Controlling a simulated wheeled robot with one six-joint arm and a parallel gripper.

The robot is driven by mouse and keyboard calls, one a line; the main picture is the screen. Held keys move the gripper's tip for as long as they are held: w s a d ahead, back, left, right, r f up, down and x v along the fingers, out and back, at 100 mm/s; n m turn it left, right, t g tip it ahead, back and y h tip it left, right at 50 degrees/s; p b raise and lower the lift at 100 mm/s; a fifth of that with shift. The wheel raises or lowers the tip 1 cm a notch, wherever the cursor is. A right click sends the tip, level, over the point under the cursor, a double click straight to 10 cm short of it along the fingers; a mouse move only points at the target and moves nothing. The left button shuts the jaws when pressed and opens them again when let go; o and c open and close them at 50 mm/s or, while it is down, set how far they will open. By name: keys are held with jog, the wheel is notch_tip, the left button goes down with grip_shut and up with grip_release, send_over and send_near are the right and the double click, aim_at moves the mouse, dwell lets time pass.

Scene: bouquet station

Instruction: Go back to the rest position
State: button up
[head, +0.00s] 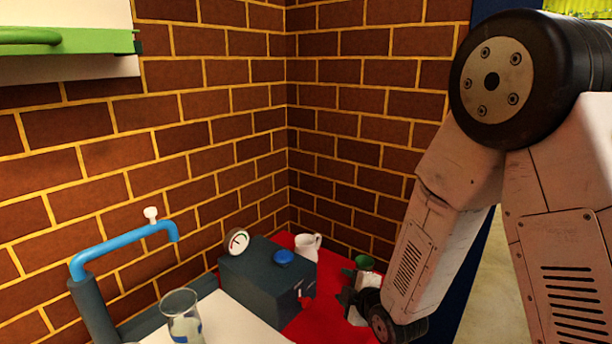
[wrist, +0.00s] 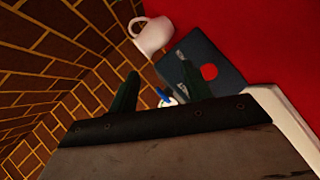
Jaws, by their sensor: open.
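My gripper (head: 347,288) is low over the red counter (head: 317,318), at the right of the dark box in the head view. In the wrist view its two dark green fingers (wrist: 160,72) stand apart with nothing held between them. My arm bends down to it from the upper right and hides part of the counter.
A dark box (head: 262,283) with a blue knob (head: 283,257) and a round gauge (head: 237,241) stands by a white jug (head: 308,246). A glass beaker (head: 182,318) and a blue tap (head: 125,245) are at left. Brick walls close the corner.

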jog(key=s+d+r+m+g+h, duration=0.45)
jog(key=s+d+r+m, duration=0.45)
jog(key=d+r, duration=0.25)
jog(key=s+d+r+m+g, duration=0.2)
jog(key=s+r+m+g, duration=0.1)
jog(key=s, duration=0.9)
jog(key=s+d+r+m+g, duration=0.3)
jog(key=s+r+m, duration=0.2)
jog(key=s, duration=0.7)
jog(key=shift+r+m, duration=0.3)
jog(key=shift+r, duration=0.65)
jog(key=shift+s+d+g, duration=0.1)
jog(key=shift+g, duration=0.15)
